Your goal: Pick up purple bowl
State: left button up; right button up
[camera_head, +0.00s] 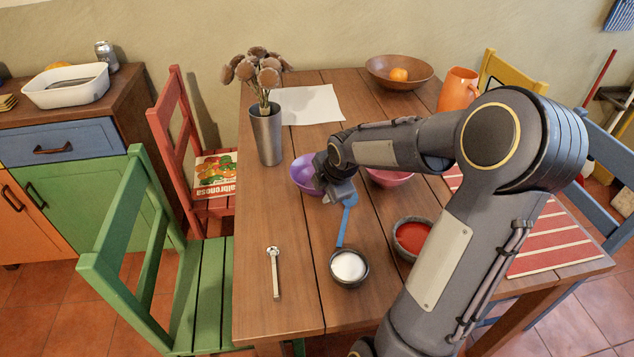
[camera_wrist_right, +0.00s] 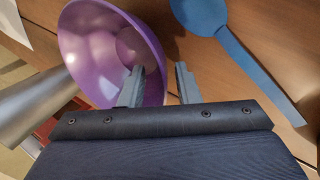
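The purple bowl (camera_head: 304,174) is on the wooden table in the head view, partly hidden behind my right gripper (camera_head: 338,190). It also shows large in the right wrist view (camera_wrist_right: 85,45). There my right gripper (camera_wrist_right: 158,80) has its two fingers apart. The left finger overlaps the inside of the bowl and the right finger is outside it, with the rim between them. I see a gap between the rim and the right finger. My left gripper is not in view.
A blue spoon (camera_head: 347,215) lies close right of the bowl. A metal vase (camera_head: 267,135) with dried flowers stands behind left. A pink bowl (camera_head: 388,178), a red-filled bowl (camera_head: 411,236) and a white-filled bowl (camera_head: 348,267) are nearby. The left-front tabletop is mostly clear.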

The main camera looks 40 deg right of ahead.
jog(key=shift+w+f, duration=0.1)
jog(key=shift+f, duration=0.05)
grip_shut()
dwell(0.4)
